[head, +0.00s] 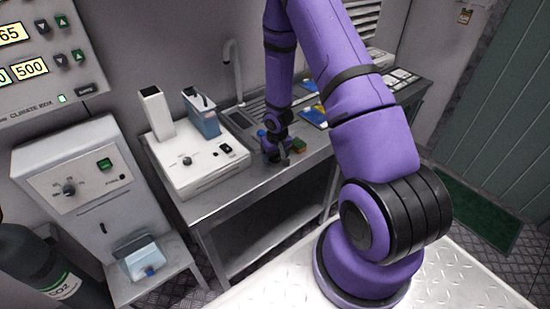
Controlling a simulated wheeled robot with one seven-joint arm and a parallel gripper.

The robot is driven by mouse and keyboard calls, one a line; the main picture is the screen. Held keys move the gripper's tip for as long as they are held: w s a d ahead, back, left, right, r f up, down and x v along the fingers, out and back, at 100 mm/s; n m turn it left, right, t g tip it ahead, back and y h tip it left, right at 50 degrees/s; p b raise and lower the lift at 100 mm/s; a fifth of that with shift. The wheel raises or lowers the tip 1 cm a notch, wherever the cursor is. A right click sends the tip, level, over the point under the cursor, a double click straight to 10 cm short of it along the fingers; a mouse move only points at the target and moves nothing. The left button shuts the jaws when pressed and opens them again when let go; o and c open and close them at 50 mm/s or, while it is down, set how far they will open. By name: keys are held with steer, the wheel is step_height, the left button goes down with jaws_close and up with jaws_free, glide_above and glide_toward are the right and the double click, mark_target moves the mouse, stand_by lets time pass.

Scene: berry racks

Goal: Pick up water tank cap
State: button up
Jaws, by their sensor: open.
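My gripper (276,157) is at the end of my purple arm, low over the metal bench. It is open, but small and dark in this view, and I cannot tell whether anything is between its fingers. A small blue round thing (261,133) shows just left of my wrist; I cannot tell whether it is a cap. A translucent tank (143,260) with a blue cap (150,271) at its front sits on the low stand at the lower left, far from my gripper. A blue-grey tank (203,121) with a dark top stands on the white device.
The white device (190,180) with a tall white column fills the bench's left end. A small green and brown block (299,146) lies right of my gripper. A sink tap (229,60) and blue and yellow items (314,117) are behind. The bench's front edge (285,170) is clear.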

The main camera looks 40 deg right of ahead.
steer(key=c, duration=0.8)
steer(key=shift+r, duration=0.2)
